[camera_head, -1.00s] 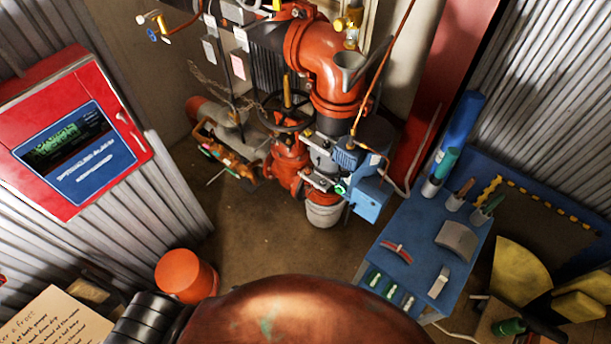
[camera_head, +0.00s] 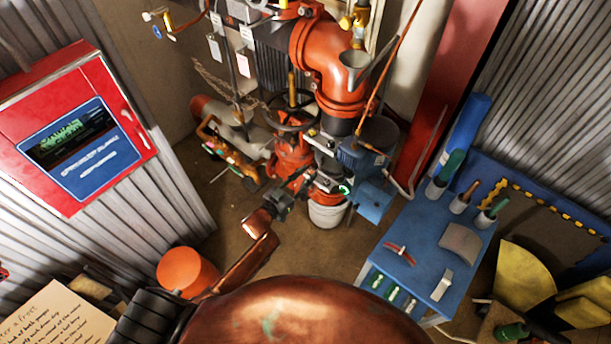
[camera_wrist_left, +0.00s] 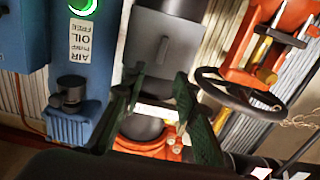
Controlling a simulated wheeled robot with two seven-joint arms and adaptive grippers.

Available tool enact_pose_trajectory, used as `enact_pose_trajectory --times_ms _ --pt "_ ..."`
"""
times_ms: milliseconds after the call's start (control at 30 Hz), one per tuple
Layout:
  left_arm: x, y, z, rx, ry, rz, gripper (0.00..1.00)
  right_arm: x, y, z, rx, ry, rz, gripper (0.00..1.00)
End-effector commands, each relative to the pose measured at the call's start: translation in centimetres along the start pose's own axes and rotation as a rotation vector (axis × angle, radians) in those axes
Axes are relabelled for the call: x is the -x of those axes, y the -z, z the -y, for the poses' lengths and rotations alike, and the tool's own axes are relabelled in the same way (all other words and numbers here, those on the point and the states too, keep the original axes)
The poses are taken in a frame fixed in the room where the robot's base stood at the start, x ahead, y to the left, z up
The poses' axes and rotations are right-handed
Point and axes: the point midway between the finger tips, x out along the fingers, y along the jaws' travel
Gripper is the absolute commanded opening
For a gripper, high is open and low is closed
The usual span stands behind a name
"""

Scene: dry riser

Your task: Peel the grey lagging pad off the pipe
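The grey lagging pad (camera_wrist_left: 165,50) appears in the left wrist view as a smooth grey panel with a small raised tab, wrapped on the pipe. In the head view, the grey section of pipe (camera_head: 329,163) sits below the red elbow, partly hidden by fittings. My left gripper (camera_head: 283,203) is beside the lower left of this pipe in the head view. In the left wrist view, its dark green fingers (camera_wrist_left: 160,112) are spread apart with nothing held between them, near the pad's edge. Contact cannot be told. My right gripper is not in view.
A black handwheel (camera_head: 291,114) is close to the pipe, with a blue pump unit (camera_head: 362,158) on its other side. A white bucket (camera_head: 327,214) stands below. A blue bench (camera_head: 418,235) is at right, an orange bucket (camera_head: 186,271) at lower left. Floor between is clear.

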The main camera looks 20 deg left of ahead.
Motion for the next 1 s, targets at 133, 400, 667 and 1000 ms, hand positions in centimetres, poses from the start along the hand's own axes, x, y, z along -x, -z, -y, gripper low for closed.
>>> enact_pose_trajectory --times_ms 133,400,667,1000 --pt "-1.5 0.3 -0.1 0.0 -0.003 -0.007 0.28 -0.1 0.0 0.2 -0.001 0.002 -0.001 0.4" --pt "-5.5 0.3 -0.1 0.0 -0.002 -0.004 0.28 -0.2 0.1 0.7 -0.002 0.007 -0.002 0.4" --pt "-7.6 0.2 -0.1 0.0 -0.001 -0.003 0.28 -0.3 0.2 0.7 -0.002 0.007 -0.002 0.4" --pt "-7.7 0.1 -0.1 0.0 -0.001 -0.002 0.23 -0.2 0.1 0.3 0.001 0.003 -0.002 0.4"
